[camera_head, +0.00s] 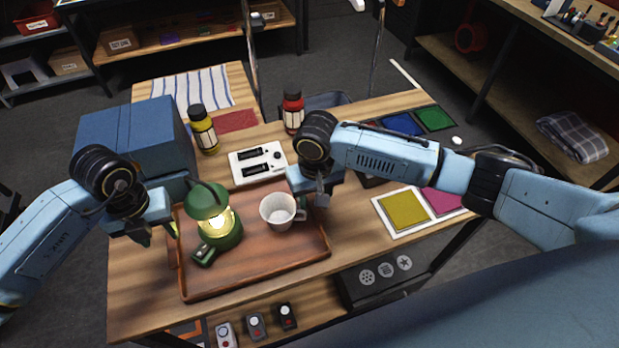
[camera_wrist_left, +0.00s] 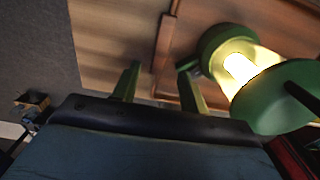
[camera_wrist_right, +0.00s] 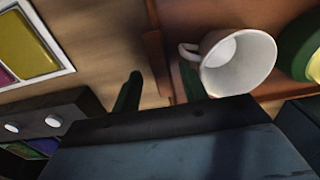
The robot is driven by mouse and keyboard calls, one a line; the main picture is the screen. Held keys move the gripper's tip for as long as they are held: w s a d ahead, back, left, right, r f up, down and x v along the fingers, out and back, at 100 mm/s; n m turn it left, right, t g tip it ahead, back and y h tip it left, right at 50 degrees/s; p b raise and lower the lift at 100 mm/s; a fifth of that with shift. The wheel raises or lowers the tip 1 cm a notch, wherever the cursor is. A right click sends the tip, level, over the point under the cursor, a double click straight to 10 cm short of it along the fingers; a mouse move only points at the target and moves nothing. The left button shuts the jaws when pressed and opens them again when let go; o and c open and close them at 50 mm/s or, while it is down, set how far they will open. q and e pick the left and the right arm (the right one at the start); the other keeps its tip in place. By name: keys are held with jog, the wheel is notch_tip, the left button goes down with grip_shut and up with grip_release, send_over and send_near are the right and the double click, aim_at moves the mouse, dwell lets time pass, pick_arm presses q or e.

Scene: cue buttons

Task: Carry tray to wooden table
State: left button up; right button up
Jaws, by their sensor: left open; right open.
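A brown rectangular tray (camera_head: 265,268) lies on a wood-topped table (camera_head: 140,300). A lit green lantern (camera_head: 213,220) and a white mug (camera_head: 278,211) stand on it. My left gripper (camera_head: 160,232) is at the tray's left side. In the left wrist view its open fingers (camera_wrist_left: 157,85) point towards the tray's rim (camera_wrist_left: 166,42), lantern at right. My right gripper (camera_head: 322,198) is at the tray's right side beside the mug. In the right wrist view its open fingers (camera_wrist_right: 160,88) point towards the rim (camera_wrist_right: 154,45). I cannot tell whether either gripper touches the tray.
A blue box (camera_head: 135,135), a yellow bottle (camera_head: 202,130), a red bottle (camera_head: 292,112) and a white switch panel (camera_head: 258,163) stand behind the tray. Coloured squares (camera_head: 403,210) lie at right. A striped cloth (camera_head: 190,90) lies on a wooden surface at the back left.

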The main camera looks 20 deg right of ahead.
notch_tip(320, 180, up, 8)
jog(key=shift+r, duration=0.25)
dwell(0.5)
